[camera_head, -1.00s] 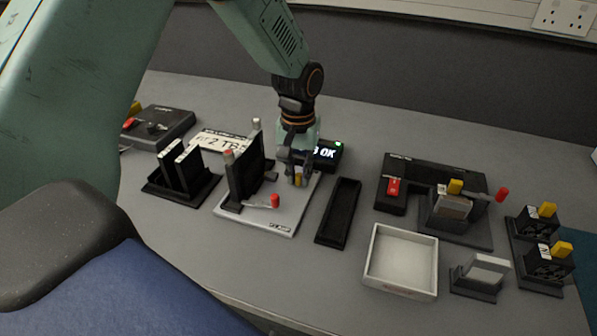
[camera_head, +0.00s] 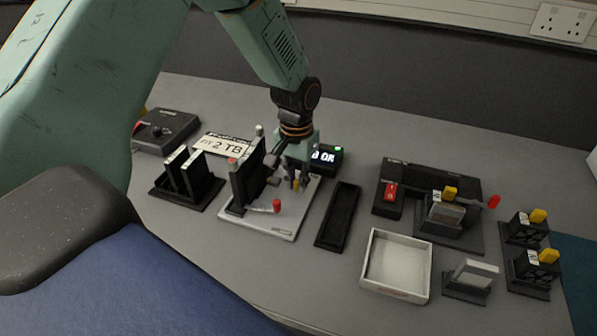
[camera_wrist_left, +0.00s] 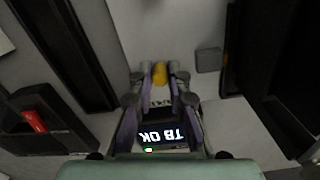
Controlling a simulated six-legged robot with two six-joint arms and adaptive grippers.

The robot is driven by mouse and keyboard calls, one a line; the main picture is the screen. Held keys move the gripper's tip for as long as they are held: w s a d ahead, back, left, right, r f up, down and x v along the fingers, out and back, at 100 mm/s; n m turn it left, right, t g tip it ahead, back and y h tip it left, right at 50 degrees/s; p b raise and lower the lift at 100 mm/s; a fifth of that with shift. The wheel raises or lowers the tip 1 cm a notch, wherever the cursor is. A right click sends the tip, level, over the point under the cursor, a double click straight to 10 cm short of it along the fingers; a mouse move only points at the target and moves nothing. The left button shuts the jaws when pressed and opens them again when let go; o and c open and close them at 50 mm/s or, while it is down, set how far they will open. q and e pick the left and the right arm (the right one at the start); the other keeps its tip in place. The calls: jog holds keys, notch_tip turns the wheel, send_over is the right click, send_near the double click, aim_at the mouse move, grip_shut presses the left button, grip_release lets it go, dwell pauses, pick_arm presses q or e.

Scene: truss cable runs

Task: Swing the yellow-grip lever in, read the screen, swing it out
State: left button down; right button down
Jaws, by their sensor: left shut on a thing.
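The yellow-grip lever (camera_head: 296,184) stands on the light grey plate (camera_head: 268,227), right of an upright black drive unit. My left gripper (camera_head: 291,177) is down over that plate. In the left wrist view its fingertips (camera_wrist_left: 159,76) are shut on the yellow grip (camera_wrist_left: 160,72). The black screen box (camera_head: 326,158) stands just behind and right of my gripper, with a green light on top. My gripper hides part of its text in the head view. In the left wrist view the screen (camera_wrist_left: 160,137) reads "TB OK", upside down. My right gripper is not in view.
A red-tipped lever (camera_head: 277,205) sits on the same plate. A black holder with slabs (camera_head: 186,178) stands left, with a "2 TB" sign (camera_head: 226,145) behind. An empty black tray (camera_head: 338,216), a white tray (camera_head: 370,272) and black units with yellow tabs (camera_head: 538,216) stand right.

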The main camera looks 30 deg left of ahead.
aim_at(297, 181)
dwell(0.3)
pick_arm(q)
jog(key=c, duration=1.3)
grip_release()
notch_tip(297, 181, up, 12)
jog(key=shift+r, duration=0.1)
